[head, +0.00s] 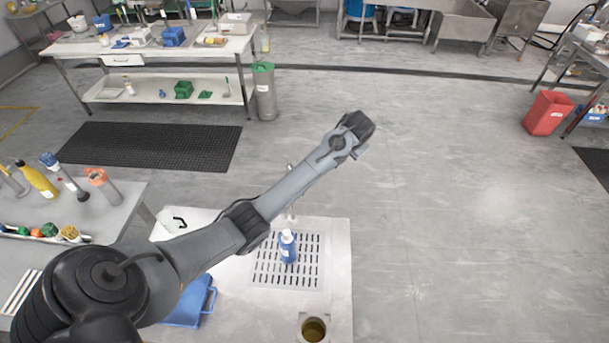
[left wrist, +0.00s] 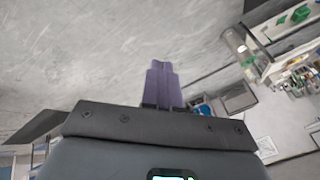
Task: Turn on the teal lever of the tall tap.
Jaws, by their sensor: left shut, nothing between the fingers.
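My left arm reaches from the lower left up across the head view, over the sink unit, and ends in a dark wrist. My left gripper (left wrist: 161,68) shows in the left wrist view as two purple fingers pressed together, with nothing between them and grey floor beyond. The tall tap is mostly hidden behind my left forearm in the head view; only small pale metal parts (head: 291,213) show at the arm's edges. I cannot make out the teal lever in either view. My right gripper is not in view.
A blue bottle (head: 287,246) stands on the slotted drain grid (head: 262,272) below my forearm. A blue container (head: 190,304) is near the front. A side table (head: 117,218) with bottles and brushes is at left.

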